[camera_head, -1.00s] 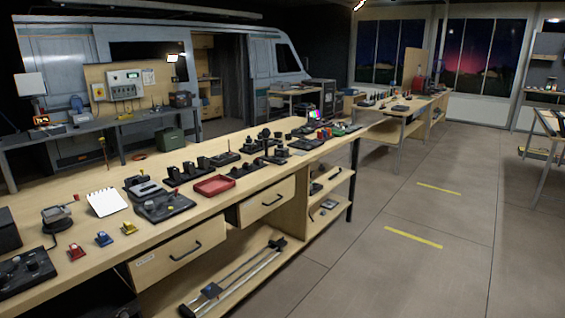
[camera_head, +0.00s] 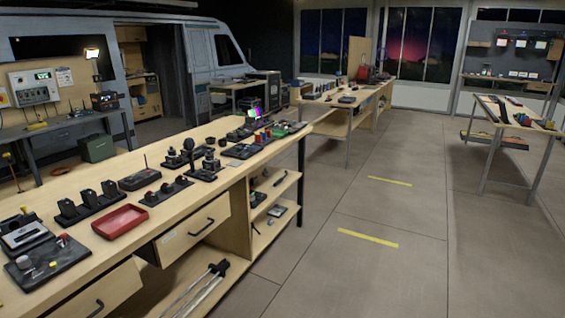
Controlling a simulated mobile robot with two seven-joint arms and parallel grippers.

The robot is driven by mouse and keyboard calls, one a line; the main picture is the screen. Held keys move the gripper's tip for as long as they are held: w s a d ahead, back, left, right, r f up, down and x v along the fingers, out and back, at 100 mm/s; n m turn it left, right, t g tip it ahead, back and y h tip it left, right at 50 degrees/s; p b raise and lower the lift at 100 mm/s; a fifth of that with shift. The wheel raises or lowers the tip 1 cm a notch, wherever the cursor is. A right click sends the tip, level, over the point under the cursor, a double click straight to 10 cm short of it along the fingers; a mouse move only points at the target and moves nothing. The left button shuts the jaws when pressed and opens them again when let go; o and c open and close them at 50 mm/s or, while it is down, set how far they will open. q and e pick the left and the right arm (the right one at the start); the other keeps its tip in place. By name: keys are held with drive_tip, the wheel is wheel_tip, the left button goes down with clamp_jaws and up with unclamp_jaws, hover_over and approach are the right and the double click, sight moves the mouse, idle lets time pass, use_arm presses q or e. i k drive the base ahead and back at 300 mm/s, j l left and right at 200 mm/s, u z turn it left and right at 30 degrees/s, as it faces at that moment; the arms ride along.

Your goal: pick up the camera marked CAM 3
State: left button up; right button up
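I cannot make out a CAM 3 marking anywhere in the head view. A long wooden workbench (camera_head: 138,231) runs from the lower left toward the middle. Several small dark devices stand on it, among them a black rack (camera_head: 92,207) with upright blocks and a dark upright device (camera_head: 210,161) farther back. Any of these could be cameras, but they are too small to tell. Neither of my grippers is in view.
A red tray (camera_head: 119,222) and a black control panel (camera_head: 42,258) lie on the near bench. Farther wooden tables (camera_head: 337,104) and a right-hand table (camera_head: 508,122) stand beyond. A van (camera_head: 205,60) is behind. The grey floor (camera_head: 400,215) with yellow strips is clear.

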sight(212, 164)
drive_tip(key=i+l, duration=0.1)
drive_tip(key=i, duration=0.55)
drive_tip(key=i+l, duration=0.1)
drive_tip(key=i, duration=0.6)
drive_tip(key=i+u, duration=0.25)
drive_tip(key=u, duration=0.15)
drive_tip(key=i+l+u, duration=0.2)
drive_tip(key=u, duration=0.25)
drive_tip(key=i+l+u, duration=0.25)
drive_tip(key=u, duration=0.15)
drive_tip(key=i+l+u, duration=0.2)
drive_tip(key=u, duration=0.2)
drive_tip(key=i+l+u, duration=0.1)
drive_tip(key=l+u, duration=0.35)
